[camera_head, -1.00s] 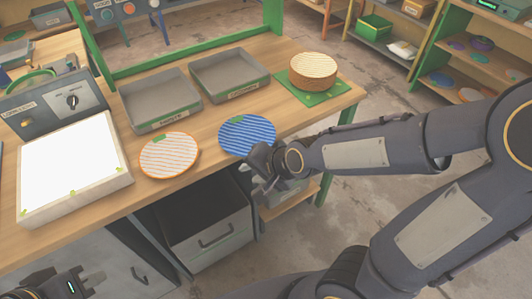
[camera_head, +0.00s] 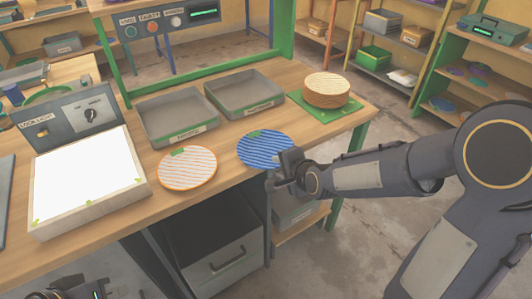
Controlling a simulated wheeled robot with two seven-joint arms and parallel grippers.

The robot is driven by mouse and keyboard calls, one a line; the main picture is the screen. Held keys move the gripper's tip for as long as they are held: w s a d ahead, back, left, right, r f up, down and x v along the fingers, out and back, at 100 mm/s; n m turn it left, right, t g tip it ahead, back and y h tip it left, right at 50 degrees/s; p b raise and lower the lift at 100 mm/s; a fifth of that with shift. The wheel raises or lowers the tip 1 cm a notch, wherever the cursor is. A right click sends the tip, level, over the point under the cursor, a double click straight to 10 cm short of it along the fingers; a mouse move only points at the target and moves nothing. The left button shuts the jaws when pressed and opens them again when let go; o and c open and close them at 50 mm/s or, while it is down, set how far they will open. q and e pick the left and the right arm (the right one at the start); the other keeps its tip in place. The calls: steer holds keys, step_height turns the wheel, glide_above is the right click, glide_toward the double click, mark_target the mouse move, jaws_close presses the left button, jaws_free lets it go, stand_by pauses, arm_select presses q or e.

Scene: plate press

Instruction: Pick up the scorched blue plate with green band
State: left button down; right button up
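A blue striped plate (camera_head: 262,149) with a small green mark on its rim lies at the front edge of the wooden table. Scorching on it is too small to make out. My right gripper (camera_head: 283,168) is at the plate's right front rim and overlaps it in the picture. I cannot tell whether its fingers are around the rim or only beside it. My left gripper (camera_head: 78,289) is low at the bottom left, in front of the table and far from the plate. It is partly cut off by the picture's edge.
An orange-rimmed striped plate (camera_head: 187,169) lies left of the blue plate. A lit white light box (camera_head: 88,178) is further left. Two grey trays (camera_head: 178,117) stand behind. A round stack (camera_head: 326,89) sits on a green mat (camera_head: 340,113) at the right. A grey bin (camera_head: 212,246) is below the table.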

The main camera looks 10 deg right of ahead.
steer(key=shift+w, duration=0.1)
jaws_close()
stand_by(0.4)
